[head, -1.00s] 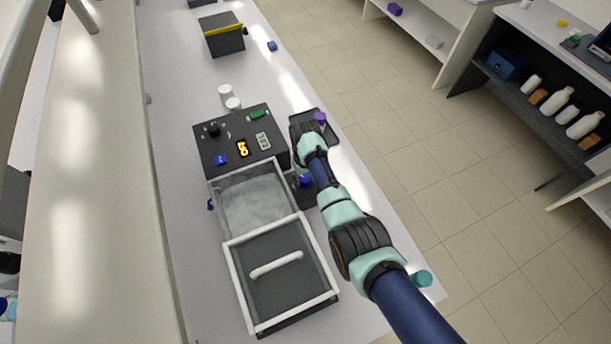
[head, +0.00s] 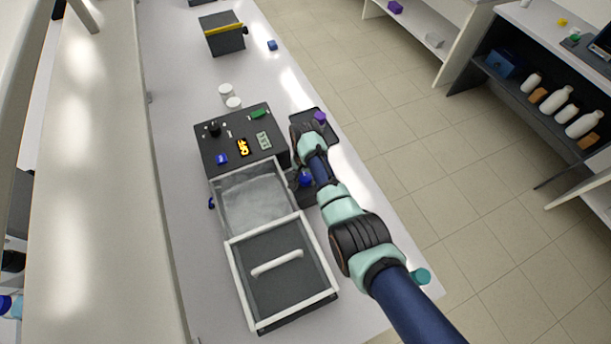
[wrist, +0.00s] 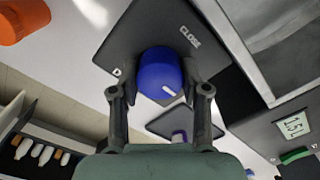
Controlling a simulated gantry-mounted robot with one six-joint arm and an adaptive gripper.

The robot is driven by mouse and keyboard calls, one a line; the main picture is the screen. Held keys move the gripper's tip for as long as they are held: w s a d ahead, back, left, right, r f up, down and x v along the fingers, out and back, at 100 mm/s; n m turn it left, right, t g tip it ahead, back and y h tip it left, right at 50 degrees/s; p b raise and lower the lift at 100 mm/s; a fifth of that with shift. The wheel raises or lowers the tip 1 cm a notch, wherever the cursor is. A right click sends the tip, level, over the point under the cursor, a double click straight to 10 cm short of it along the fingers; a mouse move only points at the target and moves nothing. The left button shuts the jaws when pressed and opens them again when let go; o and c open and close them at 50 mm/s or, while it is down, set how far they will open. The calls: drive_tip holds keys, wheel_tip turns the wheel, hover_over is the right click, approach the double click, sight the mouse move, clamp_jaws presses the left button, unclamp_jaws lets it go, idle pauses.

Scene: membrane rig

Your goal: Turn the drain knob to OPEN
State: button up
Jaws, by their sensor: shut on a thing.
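The drain knob (wrist: 158,70) is a blue round knob with a short white mark on its lower-right part in the wrist view. It sits on a dark plate (wrist: 128,38) lettered CLOSE at the upper right; a partly hidden letter shows to its left. My gripper (wrist: 156,82) is shut on the knob, with one dark finger on each side. In the head view the knob (head: 305,181) shows beside the arm, right of the clear-walled tank (head: 301,208); the fingers are mostly hidden there.
A dark control box (head: 207,151) with a lit display stands behind the tank. A white-framed lid with a handle (head: 277,263) is in front. A dark tray (head: 329,132) with a purple piece lies near the bench's right edge. Two white jars (head: 226,90) stand farther back.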

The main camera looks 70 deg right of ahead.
idle(0.4)
drive_tip(key=o, duration=1.1)
drive_tip(key=shift+o, duration=0.2)
wheel_tip(320, 180, up, 12)
